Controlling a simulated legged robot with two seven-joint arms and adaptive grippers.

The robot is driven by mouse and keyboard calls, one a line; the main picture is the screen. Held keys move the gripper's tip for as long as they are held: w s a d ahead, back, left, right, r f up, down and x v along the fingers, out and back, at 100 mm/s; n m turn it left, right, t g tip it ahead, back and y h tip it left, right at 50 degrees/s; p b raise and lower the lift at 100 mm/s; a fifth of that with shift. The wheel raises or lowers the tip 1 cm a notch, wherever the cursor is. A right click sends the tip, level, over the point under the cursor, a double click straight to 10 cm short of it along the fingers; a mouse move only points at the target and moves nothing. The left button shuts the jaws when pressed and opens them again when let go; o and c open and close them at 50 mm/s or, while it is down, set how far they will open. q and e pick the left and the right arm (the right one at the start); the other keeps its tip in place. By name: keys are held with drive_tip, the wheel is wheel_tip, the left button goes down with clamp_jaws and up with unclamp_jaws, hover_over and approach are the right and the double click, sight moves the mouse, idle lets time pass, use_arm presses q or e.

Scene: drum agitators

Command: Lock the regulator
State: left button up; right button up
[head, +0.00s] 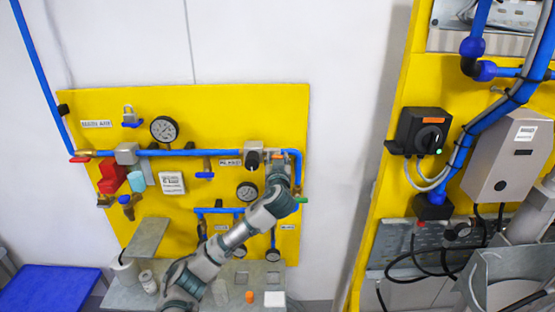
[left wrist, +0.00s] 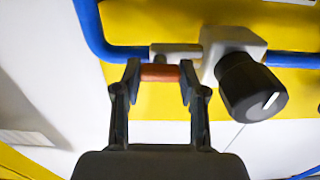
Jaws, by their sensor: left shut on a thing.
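The regulator (head: 253,156) is a pale block with a black knob on the blue pipe at the right of the yellow panel. In the left wrist view its body and black knob (left wrist: 252,88) with a white mark show large. My left gripper (head: 276,170) is right beside the regulator, on its right in the head view. In the left wrist view my left gripper (left wrist: 160,75) is shut on a reddish-brown piece (left wrist: 160,72), which sits against a grey fitting (left wrist: 176,53) next to the regulator. My right gripper is not in view.
The yellow panel (head: 95,140) carries a gauge (head: 164,129), red parts (head: 112,178) and a padlock-like item (head: 130,117). A grey shelf (head: 210,298) with small items is below. A second panel with a black switch box (head: 424,131) stands at right.

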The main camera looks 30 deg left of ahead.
use_arm(q)
drive_tip(key=shift+m, duration=0.4)
drive_tip(key=m, duration=1.6)
drive_tip(key=shift+w+d+f+m, duration=0.15)
drive_tip(key=shift+d+f+m, duration=0.05)
drive_tip(key=shift+f+m, duration=0.2)
drive_tip(key=shift+f, duration=0.15)
drive_tip(key=o, duration=1.1)
drive_tip(key=shift+c, duration=0.2)
drive_tip(key=shift+o, duration=0.5)
drive_tip(key=shift+w, duration=0.1)
drive_tip(key=shift+d+r, duration=0.1)
drive_tip(key=shift+r, duration=0.1)
